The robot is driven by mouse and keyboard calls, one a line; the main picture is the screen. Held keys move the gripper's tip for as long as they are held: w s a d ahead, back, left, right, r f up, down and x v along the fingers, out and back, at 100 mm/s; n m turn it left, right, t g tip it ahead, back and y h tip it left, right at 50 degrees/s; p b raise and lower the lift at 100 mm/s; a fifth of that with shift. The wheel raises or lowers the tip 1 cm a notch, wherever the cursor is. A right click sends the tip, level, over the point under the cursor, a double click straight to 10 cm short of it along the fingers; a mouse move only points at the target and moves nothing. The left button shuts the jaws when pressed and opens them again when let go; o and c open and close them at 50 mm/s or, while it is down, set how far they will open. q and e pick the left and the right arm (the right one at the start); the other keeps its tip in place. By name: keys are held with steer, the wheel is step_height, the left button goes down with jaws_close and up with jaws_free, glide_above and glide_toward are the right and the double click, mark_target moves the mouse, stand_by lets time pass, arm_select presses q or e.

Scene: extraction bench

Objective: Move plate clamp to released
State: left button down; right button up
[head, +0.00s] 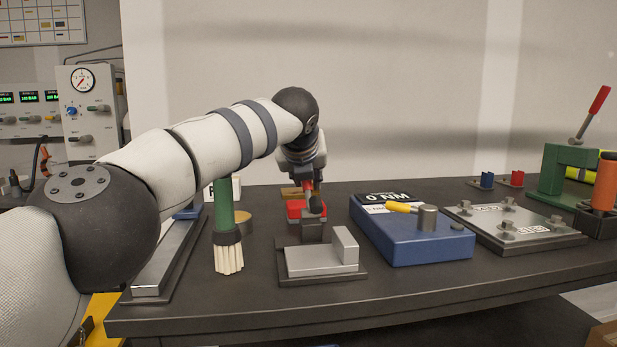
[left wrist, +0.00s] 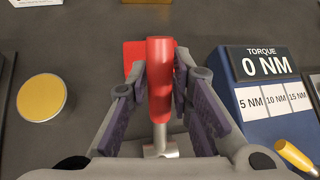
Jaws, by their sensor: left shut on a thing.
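The plate clamp shows a red handle (left wrist: 160,75) in the left wrist view, joined to a short metal shaft near the bottom. My left gripper (left wrist: 160,85) is shut on this red handle, with one finger on each side. In the head view my left gripper (head: 312,192) is at the handle, just behind a metal block on a dark base plate (head: 318,262). My own arm and wrist hide part of the handle there. A red block (head: 297,208) lies behind the handle. My right gripper is not in view.
A blue torque tester (head: 425,248) reading 0 NM stands close on the right, with a yellow-handled tool on it. A green-handled brush (head: 224,225) stands close on the left. A bolted plate (head: 510,227) and a green press (head: 560,175) are farther right.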

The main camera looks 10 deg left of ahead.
arm_select(q)
steer(key=c, duration=1.4)
jaws_free()
steer(key=shift+w+f, duration=0.1)
steer(key=shift+s+r, duration=0.25)
steer(key=shift+r, duration=0.05)
steer(key=v, duration=1.1)
steer(key=shift+s, duration=0.2)
